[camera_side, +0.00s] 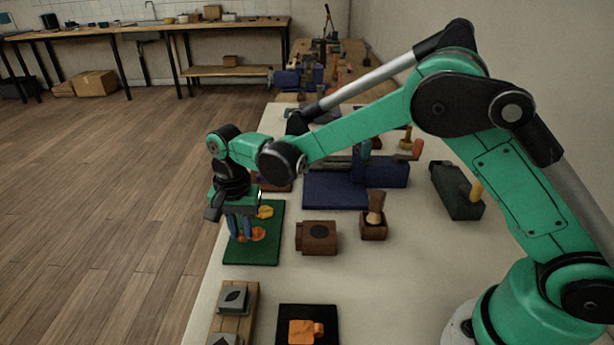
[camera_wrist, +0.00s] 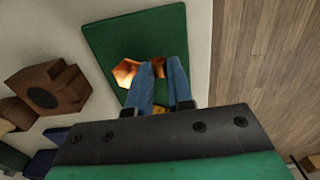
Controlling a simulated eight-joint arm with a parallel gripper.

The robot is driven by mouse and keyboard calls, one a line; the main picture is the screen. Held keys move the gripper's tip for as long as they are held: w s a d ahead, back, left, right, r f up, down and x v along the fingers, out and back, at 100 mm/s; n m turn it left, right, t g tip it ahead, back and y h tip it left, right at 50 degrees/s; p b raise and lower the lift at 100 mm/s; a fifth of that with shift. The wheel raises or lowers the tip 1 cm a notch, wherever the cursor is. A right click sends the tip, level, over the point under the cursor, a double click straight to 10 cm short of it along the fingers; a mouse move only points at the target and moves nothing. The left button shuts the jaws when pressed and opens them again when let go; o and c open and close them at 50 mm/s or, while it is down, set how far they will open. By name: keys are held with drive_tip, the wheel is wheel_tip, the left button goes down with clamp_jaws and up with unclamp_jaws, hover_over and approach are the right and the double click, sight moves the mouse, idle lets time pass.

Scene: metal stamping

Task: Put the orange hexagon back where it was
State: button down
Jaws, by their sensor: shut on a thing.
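The orange hexagon (camera_side: 258,233) is at the green mat (camera_side: 250,257), low between and beside my blue fingertips. My gripper (camera_side: 240,235) points down over the mat, shut on the orange hexagon. A yellow piece (camera_side: 265,212) lies on the mat behind my fingers, and is mostly hidden in the wrist view.
A brown block with a dark round spot (camera_side: 318,234) and a brush in a wooden holder (camera_side: 374,222) stand right of the mat. A wooden rack with grey stamps (camera_side: 246,300) and a black tray (camera_side: 290,312) holding an orange block (camera_side: 303,332) are in front. A blue press (camera_side: 335,190) stands behind.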

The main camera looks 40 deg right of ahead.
drive_tip(key=shift+f, duration=0.4)
drive_tip(key=c, duration=0.7)
unclamp_jaws()
wheel_tip(320, 180, up, 5)
drive_tip(key=shift+r, duration=0.15)
drive_tip(key=s+d+r+n+t, duration=0.4)
drive_tip(key=s+d+r+n, duration=0.1)
drive_tip(key=s+d+r, duration=0.35)
drive_tip(key=s+d+n+t, duration=0.1)
drive_tip(key=s, duration=0.1)
drive_tip(key=s+d+f+n+t, duration=0.1)
drive_tip(key=s, duration=0.1)
drive_tip(key=s+d+n+t, duration=0.1)
drive_tip(key=n, duration=0.1)
drive_tip(key=shift+s+d+f, duration=0.1)
drive_tip(key=shift+s+f, duration=0.05)
drive_tip(key=shift+s, duration=0.25)
